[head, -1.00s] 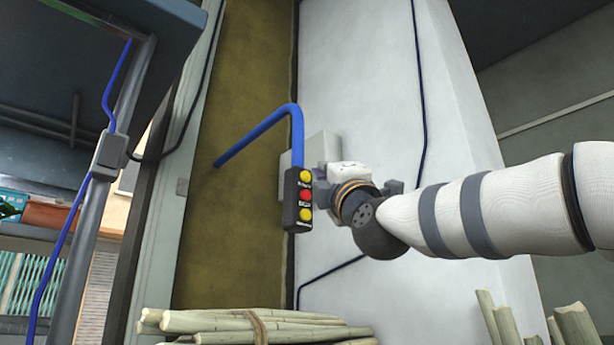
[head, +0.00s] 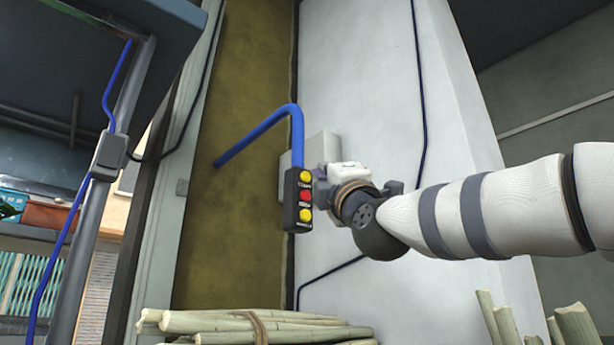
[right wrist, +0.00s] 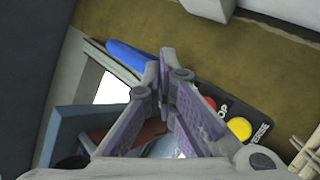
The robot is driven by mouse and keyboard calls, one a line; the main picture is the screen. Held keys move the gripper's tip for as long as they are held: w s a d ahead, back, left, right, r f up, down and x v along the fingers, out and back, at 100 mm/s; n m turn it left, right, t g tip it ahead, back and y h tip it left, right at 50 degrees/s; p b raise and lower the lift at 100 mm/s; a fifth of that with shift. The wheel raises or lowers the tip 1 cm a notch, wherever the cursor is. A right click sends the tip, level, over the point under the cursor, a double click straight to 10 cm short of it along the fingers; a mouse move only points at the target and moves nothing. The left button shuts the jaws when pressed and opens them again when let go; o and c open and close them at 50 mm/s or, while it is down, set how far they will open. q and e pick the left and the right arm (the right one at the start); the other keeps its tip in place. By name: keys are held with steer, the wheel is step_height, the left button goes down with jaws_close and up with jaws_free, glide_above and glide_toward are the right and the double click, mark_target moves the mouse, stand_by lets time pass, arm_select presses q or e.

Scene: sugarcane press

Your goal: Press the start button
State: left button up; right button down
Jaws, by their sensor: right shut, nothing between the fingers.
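A black control box (head: 291,215) hangs at the end of a blue pipe, with a yellow top button (head: 304,176), a red middle button (head: 306,195) and a yellow bottom button (head: 306,215). The labels are too small to read surely in the head view. My right gripper (head: 319,184) is shut and empty, right beside the box at the height of the upper buttons. In the right wrist view its closed fingertips (right wrist: 160,72) cover the top button. The red button (right wrist: 210,103) and lower yellow button (right wrist: 239,128) show there. Contact cannot be told. My left gripper is out of view.
The blue pipe (head: 258,130) bends from the brown wall to the box. A white pillar (head: 370,80) stands behind my right arm. Bundled cane stalks (head: 210,322) lie below, with more stalks (head: 577,325) at lower right. A grey post (head: 95,200) stands at left.

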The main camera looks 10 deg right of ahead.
steer(key=shift+w+a, duration=0.3)
steer(key=shift+w, duration=0.1)
steer(key=shift+w+a, duration=0.2)
steer(key=shift+w, duration=0.2)
stand_by(0.9)
steer(key=shift+s, duration=0.1)
steer(key=shift+s+d, duration=0.45)
steer(key=shift+s, duration=0.2)
steer(key=shift+d, duration=0.1)
